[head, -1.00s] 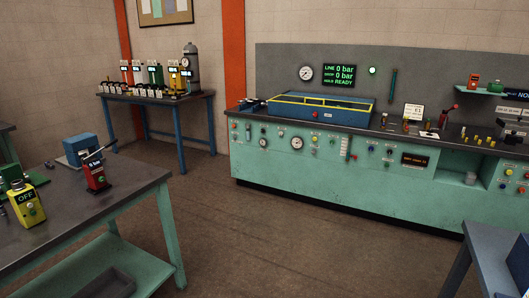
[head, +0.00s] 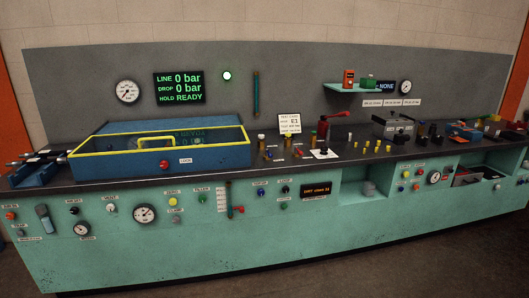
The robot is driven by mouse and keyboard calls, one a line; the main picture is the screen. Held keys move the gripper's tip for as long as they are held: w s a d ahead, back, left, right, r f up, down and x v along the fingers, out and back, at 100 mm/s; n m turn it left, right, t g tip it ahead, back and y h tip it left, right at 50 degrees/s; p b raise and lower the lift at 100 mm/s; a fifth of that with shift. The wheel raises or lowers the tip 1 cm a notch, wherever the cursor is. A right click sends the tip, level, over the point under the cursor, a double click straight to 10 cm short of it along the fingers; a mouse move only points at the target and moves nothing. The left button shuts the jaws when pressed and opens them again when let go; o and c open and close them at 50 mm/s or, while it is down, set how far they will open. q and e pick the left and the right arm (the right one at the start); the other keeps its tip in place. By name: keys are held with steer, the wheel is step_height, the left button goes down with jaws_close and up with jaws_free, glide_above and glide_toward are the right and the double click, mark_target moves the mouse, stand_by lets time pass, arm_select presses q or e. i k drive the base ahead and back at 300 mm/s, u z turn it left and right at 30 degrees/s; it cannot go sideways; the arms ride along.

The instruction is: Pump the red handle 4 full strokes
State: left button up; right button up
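A red handle (head: 334,115) tops a small red pump (head: 322,131) on the dark top of the green bench, right of the middle in the head view. The handle sticks out to the right, nearly level. The pump stands by a white label plate (head: 323,153). Neither of my grippers shows in the head view, and nothing touches the handle.
A blue box with a yellow-edged lid (head: 165,155) stands left of the pump. A display (head: 179,87) reads LINE 0 bar, DROP 0 bar, HOLD READY. A card (head: 289,123) and small fittings (head: 385,146) flank the pump. Floor (head: 400,265) is clear in front.

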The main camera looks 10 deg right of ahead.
mark_target(346, 114)
steer(key=z, duration=0.5)
steer(key=i, duration=3.3)
steer(key=u, duration=0.35)
